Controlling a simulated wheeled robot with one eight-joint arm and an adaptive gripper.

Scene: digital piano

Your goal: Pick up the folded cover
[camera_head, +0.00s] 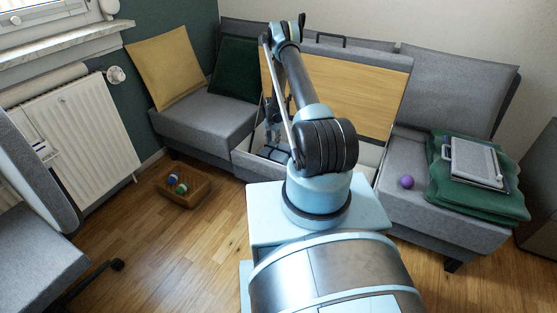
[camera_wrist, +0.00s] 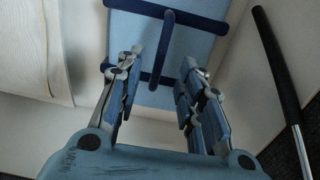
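A light blue flat bundle with crossing dark blue straps (camera_wrist: 170,40), which looks like the folded cover, lies ahead of my gripper (camera_wrist: 162,76) in the wrist view. The gripper's two fingers are apart, one toward each side of the lower strap, with nothing held between them. I cannot tell whether the fingertips touch the bundle. In the head view my gripper (camera_head: 272,132) is lowered into the open storage box of the sofa (camera_head: 240,155). The bundle is mostly hidden there by my arm and the box walls.
The raised wooden lid (camera_head: 370,85) stands behind my arm. A black-gripped rod (camera_wrist: 272,55) is right of the gripper, a cream item (camera_wrist: 35,50) left. A green blanket (camera_head: 440,185) and purple ball (camera_head: 407,182) lie on the right seat. A basket (camera_head: 200,190) stands on the floor.

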